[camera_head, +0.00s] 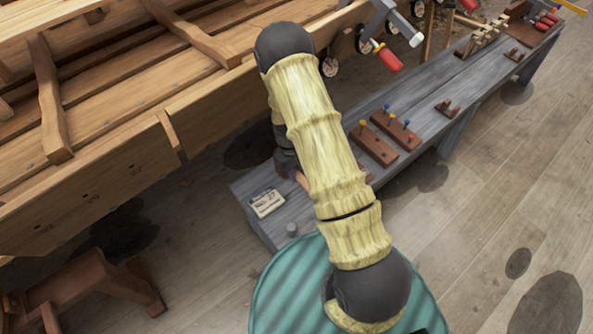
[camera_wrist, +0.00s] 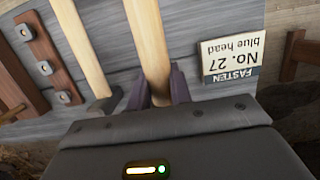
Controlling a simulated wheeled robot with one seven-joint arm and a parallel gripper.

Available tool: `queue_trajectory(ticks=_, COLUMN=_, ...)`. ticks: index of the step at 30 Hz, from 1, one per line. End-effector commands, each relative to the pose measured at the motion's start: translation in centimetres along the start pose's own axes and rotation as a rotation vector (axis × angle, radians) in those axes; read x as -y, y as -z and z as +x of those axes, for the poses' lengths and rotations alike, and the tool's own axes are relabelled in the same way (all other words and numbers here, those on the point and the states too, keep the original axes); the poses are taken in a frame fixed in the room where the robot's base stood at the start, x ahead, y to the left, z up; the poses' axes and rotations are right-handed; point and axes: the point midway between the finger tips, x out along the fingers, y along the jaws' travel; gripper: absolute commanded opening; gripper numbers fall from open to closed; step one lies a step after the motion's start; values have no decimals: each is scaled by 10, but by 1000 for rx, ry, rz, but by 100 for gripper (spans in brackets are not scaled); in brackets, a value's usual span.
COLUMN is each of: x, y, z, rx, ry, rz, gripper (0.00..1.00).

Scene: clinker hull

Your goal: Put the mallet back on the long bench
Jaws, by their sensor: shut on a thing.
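In the wrist view my gripper (camera_wrist: 160,92) is shut on a pale wooden handle (camera_wrist: 152,45), which I take to be the mallet's. The handle runs up out of the picture, and no mallet head shows. The long bench (camera_wrist: 195,20) is the grey wooden surface behind it; I cannot tell whether the handle touches it. In the head view the long bench (camera_head: 428,122) runs from the lower middle to the upper right. My arm hides the gripper and most of what it holds there, over the bench's near end.
A second pale handle (camera_wrist: 78,40) lies to the left in the wrist view. A card reading "No. 27 blue head" (camera_wrist: 232,58) is on the bench, also in the head view (camera_head: 267,203). Brown blocks with coloured pegs (camera_head: 373,144) stand farther along. The wooden hull (camera_head: 110,105) borders the left.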

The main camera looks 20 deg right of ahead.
Motion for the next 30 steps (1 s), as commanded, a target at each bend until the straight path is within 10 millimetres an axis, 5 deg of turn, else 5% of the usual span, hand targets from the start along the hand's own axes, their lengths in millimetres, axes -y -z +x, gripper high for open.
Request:
queue_trajectory(ticks=9, x=0, y=8, z=35, rx=-1, ry=0, rz=-1, gripper=0)
queue_trajectory(ticks=30, x=-1, y=8, z=40, rx=-1, ry=0, rz=1, gripper=0)
